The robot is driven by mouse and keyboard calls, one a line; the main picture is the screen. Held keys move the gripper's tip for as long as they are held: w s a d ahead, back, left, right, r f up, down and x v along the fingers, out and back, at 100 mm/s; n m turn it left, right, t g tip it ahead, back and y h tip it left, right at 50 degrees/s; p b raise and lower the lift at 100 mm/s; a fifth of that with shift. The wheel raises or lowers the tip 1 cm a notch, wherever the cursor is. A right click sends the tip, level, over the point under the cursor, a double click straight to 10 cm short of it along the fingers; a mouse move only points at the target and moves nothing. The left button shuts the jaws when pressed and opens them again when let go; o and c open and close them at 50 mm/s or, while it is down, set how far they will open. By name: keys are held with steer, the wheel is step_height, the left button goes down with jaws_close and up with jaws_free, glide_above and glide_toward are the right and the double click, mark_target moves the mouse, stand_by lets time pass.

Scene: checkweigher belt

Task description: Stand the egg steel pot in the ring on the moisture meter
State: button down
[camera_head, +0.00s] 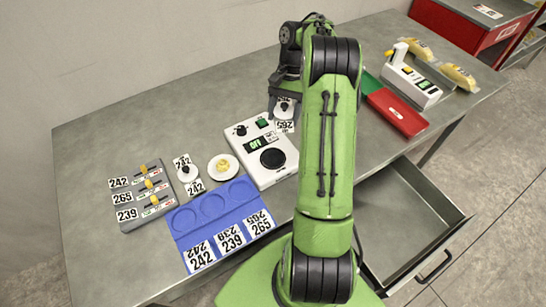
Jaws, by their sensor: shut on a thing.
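The moisture meter is a white box (249,173) with an OFF display, a dark knob, a green part and a dark round place (272,158), which I take for the ring. It looks empty. My gripper (284,98) is beyond the meter's upper right corner, partly hidden by my green arm. It is shut on a small pale pot (286,108), with a 265 card (285,126) just below it. I cannot tell whether the pot touches the table. Another small pale pot (187,173) stands left of the meter among 242 cards. I cannot read the contents of either pot.
A white dish with yellow pieces (223,166) is left of the meter. A blue tray (180,222) with round recesses and a grey slider panel (125,217) lie farther left. A red tray (398,112) and white device (412,84) are right. A drawer (452,213) stands open.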

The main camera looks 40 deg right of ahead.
steer(key=s+a+r+m+t, duration=0.2)
steer(key=s+a+m+t, duration=0.2)
steer(key=a+m, duration=0.55)
steer(key=d+f+b, duration=0.1)
steer(key=f, duration=0.2)
steer(key=f+m+b, duration=0.1)
steer(key=f, duration=0.2)
steer(key=d+f+m+b, duration=0.1)
steer(key=f, duration=0.3)
steer(key=shift+d+m+t, duration=0.25)
steer(key=shift+d+t, duration=0.05)
steer(key=shift+c, duration=1.1)
jaws_free()
steer(key=shift+r, duration=0.1)
